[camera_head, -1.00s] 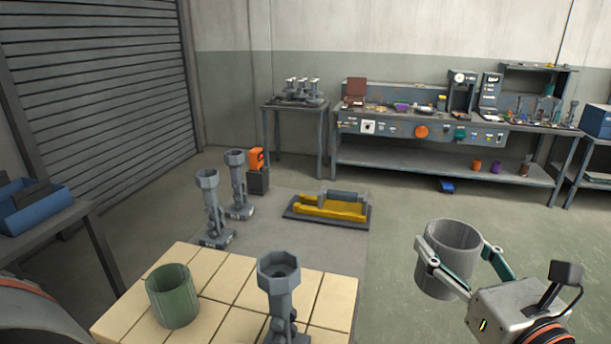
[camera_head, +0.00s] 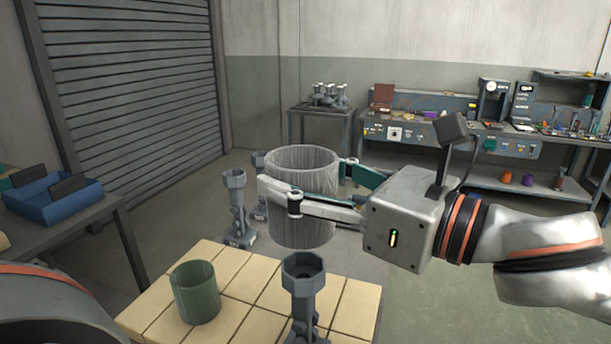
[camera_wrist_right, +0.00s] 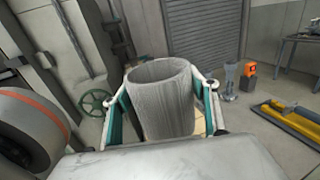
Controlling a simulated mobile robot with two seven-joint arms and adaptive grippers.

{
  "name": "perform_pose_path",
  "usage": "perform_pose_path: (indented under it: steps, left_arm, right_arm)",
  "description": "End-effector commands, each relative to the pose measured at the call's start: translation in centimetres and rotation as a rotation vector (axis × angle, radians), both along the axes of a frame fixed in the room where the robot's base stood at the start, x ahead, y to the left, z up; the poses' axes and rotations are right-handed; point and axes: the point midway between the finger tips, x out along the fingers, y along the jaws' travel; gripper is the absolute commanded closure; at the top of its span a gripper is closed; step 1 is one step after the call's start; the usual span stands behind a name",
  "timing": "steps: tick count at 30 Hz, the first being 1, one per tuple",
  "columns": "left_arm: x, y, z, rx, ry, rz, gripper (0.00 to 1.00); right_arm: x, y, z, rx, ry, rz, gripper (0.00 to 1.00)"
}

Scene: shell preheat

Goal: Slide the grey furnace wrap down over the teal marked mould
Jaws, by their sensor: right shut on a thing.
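The grey furnace wrap (camera_head: 302,226) is an open, upright, rough-sided cylinder. My right gripper (camera_head: 318,200) is shut on it, with a finger on either side, and holds it in the air. In the right wrist view the wrap (camera_wrist_right: 162,105) sits between the fingers. In the head view the wrap appears just above a grey mould (camera_head: 303,282) with a hexagonal cup on the tiled table; the two look apart. No teal mark shows on this mould, so I cannot tell if it is the marked one. My left gripper is not in view.
A green cylinder (camera_head: 195,292) stands on the tiled table (camera_head: 240,328), left of the mould. Similar grey moulds stand on the floor behind, one clear (camera_head: 237,205), one partly hidden by the wrap. A side table with a blue tray (camera_head: 55,203) is at left.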

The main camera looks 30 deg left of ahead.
Motion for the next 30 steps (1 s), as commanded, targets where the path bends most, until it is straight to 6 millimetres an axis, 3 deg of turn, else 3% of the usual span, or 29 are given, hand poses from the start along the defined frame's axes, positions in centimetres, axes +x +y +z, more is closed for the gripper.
perform_pose_path:
  steps: [30]
  left_arm:
    - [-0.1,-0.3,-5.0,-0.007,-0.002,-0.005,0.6]
  right_arm:
    - [0.0,0.0,-7.0,0.001,0.0,-0.001,0.63]
